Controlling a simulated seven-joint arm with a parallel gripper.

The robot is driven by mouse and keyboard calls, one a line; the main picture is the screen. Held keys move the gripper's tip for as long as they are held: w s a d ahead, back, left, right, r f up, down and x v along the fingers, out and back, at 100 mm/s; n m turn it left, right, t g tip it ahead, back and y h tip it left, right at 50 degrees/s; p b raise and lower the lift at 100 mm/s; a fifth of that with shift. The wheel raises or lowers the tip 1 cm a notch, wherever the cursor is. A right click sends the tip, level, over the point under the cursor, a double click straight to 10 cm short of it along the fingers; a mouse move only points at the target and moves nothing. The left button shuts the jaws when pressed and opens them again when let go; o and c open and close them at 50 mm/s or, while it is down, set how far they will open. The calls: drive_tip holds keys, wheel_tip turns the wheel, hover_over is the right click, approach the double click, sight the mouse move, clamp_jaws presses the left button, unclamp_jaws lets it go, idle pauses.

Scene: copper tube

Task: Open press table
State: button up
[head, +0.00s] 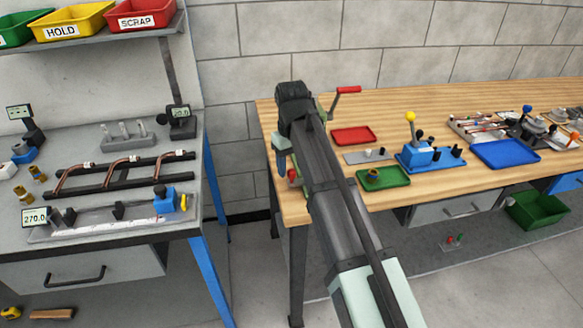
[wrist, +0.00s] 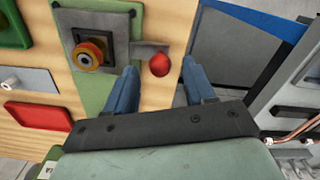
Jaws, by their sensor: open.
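In the wrist view, my gripper (wrist: 158,66) is open, its two blue fingers spread apart. A red ball knob (wrist: 159,64) shows between the fingertips, with no visible contact on either finger. A short grey lever (wrist: 146,48) runs left from the knob to a press-like fixture with an orange and black round part (wrist: 88,54). The fixture sits on a green plate (wrist: 100,14) on the wooden bench. In the head view, a red knob (head: 292,175) shows at the bench's left end, beside my arm. My arm hides most of the fixture there, and the fingers are not clear.
The wooden bench (head: 480,98) carries a red tray (head: 353,135), a green tray (head: 392,181), a blue fixture with a yellow knob (head: 418,155) and a blue tray (head: 505,154). A grey bench (head: 95,262) with copper tubes (head: 120,164) stands left, across a floor gap.

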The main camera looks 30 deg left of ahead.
wheel_tip(320, 180, up, 12)
drive_tip(key=shift+r, duration=0.15)
idle(0.3)
idle(0.4)
